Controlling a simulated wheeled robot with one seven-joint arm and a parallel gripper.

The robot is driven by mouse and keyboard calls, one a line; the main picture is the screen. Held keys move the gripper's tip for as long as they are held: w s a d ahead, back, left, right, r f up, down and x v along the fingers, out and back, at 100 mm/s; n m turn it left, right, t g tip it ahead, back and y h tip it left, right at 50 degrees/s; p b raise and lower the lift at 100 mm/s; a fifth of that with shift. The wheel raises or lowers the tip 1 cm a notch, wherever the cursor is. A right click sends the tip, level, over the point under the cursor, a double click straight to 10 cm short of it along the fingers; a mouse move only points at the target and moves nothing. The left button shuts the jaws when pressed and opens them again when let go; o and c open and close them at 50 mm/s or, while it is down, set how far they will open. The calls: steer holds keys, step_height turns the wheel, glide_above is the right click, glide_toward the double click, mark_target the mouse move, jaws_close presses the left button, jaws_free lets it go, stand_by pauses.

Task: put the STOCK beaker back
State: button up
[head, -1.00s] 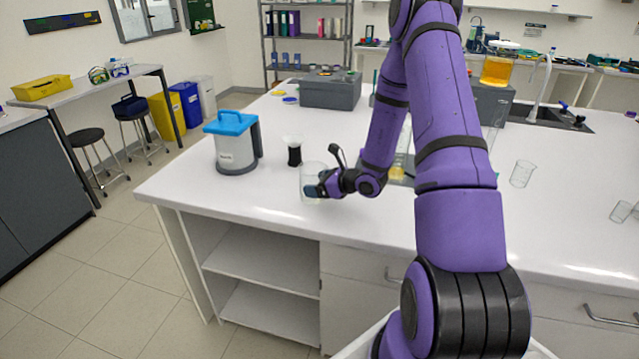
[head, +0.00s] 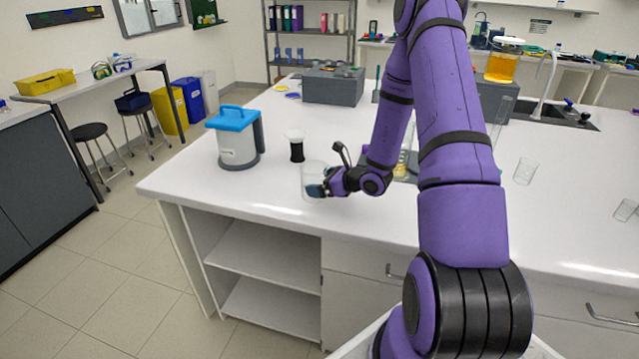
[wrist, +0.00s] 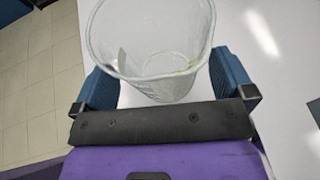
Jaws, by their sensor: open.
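A clear, empty-looking beaker (head: 311,178) stands upright on the white bench near its front edge, left of the middle. No STOCK label can be read on it. My gripper (head: 318,190) reaches it from the right, low over the bench. In the wrist view the beaker (wrist: 150,50) sits between the two blue fingers of my gripper (wrist: 166,82), which are spread apart. A bright gap shows beside the right finger; contact at the left finger is hard to tell.
A grey jug with a blue lid (head: 238,138) and a black-and-white piece (head: 295,146) stand left of the beaker. Another clear beaker (head: 525,171) stands at right, with glassware (head: 625,210) at the right edge. A grey box (head: 333,85) is farther back.

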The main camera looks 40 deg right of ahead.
steer(key=v, duration=1.1)
steer(key=s+a+r+n+g+y, duration=0.2)
steer(key=s+a+r+n+g, duration=0.15)
steer(key=a+r+n, duration=0.5)
steer(key=s+a+r+n+g+y, duration=0.2)
steer(key=a+r+n+g, duration=0.3)
steer(key=a+r+n, duration=0.35)
steer(key=s+a+r+n+h, duration=0.2)
steer(key=s+r+n+h, duration=0.3)
steer(key=s+r+n, duration=0.2)
steer(key=s+a+r+n+t+h, duration=0.1)
steer(key=s+a+r+n+h, duration=0.1)
steer(key=s+r+n+h, duration=0.2)
steer(key=shift+s+r+n+h, duration=0.4)
steer(key=shift+s+r+n, duration=1.15)
steer(key=shift+s, duration=1.65)
